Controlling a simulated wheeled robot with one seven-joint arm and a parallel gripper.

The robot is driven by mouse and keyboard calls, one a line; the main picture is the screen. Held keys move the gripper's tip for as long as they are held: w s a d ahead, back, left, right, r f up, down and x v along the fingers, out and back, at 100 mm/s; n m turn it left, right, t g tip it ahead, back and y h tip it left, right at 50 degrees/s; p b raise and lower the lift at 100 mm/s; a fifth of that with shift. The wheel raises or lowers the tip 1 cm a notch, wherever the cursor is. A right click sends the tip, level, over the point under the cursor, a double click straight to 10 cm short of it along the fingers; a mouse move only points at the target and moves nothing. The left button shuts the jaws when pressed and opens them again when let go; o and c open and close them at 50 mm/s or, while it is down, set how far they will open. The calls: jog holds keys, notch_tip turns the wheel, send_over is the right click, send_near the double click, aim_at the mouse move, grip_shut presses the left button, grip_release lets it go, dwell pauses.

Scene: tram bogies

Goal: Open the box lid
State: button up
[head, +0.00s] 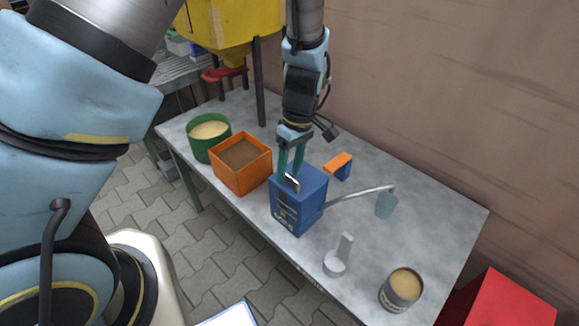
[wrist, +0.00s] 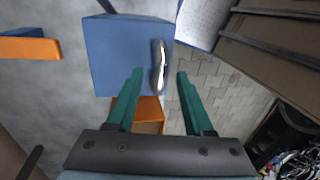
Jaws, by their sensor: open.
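The blue box (head: 298,203) stands on the grey table, with its lid (head: 311,180) down flat on top. A metal handle (head: 292,181) sits at the lid's edge; in the wrist view the handle (wrist: 159,66) is a shiny bar along the right edge of the blue lid (wrist: 115,55). My gripper (head: 290,168) is right above the handle edge with its green fingers pointing down. In the wrist view my gripper (wrist: 160,75) is open, and the handle lies between the lines of the two fingers. I cannot tell whether the fingertips touch it.
An orange bin (head: 241,166) of brown grains and a green tub (head: 209,137) stand left of the box. An orange-and-blue block (head: 339,165), a bent metal arm with a cup (head: 386,203), a grey scoop (head: 335,264) and a can (head: 401,289) are to the right.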

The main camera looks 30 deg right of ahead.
grip_shut()
dwell(0.4)
dwell(1.0)
